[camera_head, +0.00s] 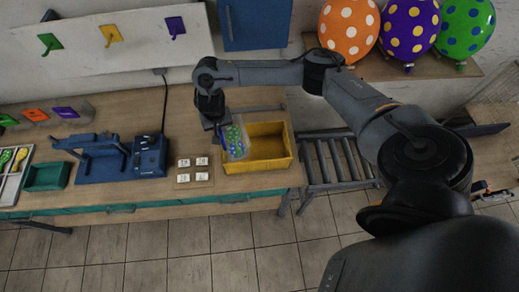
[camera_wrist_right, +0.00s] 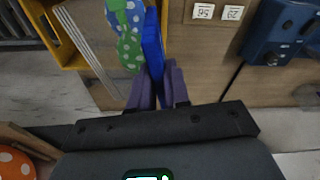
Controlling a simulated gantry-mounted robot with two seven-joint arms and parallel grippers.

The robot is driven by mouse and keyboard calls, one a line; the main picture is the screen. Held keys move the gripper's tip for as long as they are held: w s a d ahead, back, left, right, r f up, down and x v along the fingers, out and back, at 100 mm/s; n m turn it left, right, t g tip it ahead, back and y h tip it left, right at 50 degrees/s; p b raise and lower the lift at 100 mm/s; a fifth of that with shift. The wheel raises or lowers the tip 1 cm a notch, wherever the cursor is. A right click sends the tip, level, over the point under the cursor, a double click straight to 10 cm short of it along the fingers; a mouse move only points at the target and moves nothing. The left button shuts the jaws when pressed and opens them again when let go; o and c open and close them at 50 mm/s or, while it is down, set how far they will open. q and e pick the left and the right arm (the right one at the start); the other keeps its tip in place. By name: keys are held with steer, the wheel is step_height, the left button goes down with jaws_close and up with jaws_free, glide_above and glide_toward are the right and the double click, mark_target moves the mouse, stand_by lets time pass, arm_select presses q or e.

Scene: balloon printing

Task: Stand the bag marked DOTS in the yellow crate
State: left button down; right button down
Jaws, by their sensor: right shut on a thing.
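The clear bag (camera_head: 236,142) with green and blue dotted balloons hangs from my right gripper (camera_head: 222,127). It appears over the left part of the yellow crate (camera_head: 272,166) in the head view; whether it touches the crate floor or wall cannot be told. In the right wrist view, the purple-grey fingers of my right gripper (camera_wrist_right: 160,85) are shut on the bag's blue edge (camera_wrist_right: 152,45), with the dotted contents (camera_wrist_right: 130,40) beside it. The crate's yellow rim (camera_wrist_right: 62,48) shows at upper left there. No DOTS lettering can be read. My left gripper is out of view.
Numbered white tiles (camera_head: 184,170) lie left of the crate. A blue machine (camera_head: 149,156), a blue stand (camera_head: 98,160) and a green tray (camera_head: 47,176) stand further left. A slatted rack (camera_head: 335,160) is right of the crate. Dotted balloons (camera_head: 410,27) sit on a shelf behind.

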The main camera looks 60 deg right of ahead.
steer(key=r+m+p, duration=0.2)
steer(key=p, duration=0.1)
glide_above(242, 125)
steer(key=shift+w+a+f, duration=0.1)
steer(key=shift+f, duration=0.15)
steer(key=shift+d+f+b, duration=0.2)
steer(key=shift+b, duration=0.15)
steer(key=f+b, duration=0.3)
steer(key=f, duration=0.1)
steer(key=f+b, duration=0.2)
steer(key=f, duration=0.2)
steer(key=f+b, duration=0.3)
steer(key=f, duration=0.2)
steer(key=shift+s+d+b, duration=0.15)
steer(key=shift+s+b, duration=0.1)
steer(key=shift+b, duration=0.05)
steer(key=shift+f+b, duration=0.55)
steer(key=shift+f, duration=0.2)
step_height(242, 125, down, 3)
steer(key=shift+r+b, duration=0.1)
steer(key=shift+b, duration=0.3)
steer(key=c, duration=1.1)
jaws_free()
steer(key=shift+f, duration=0.2)
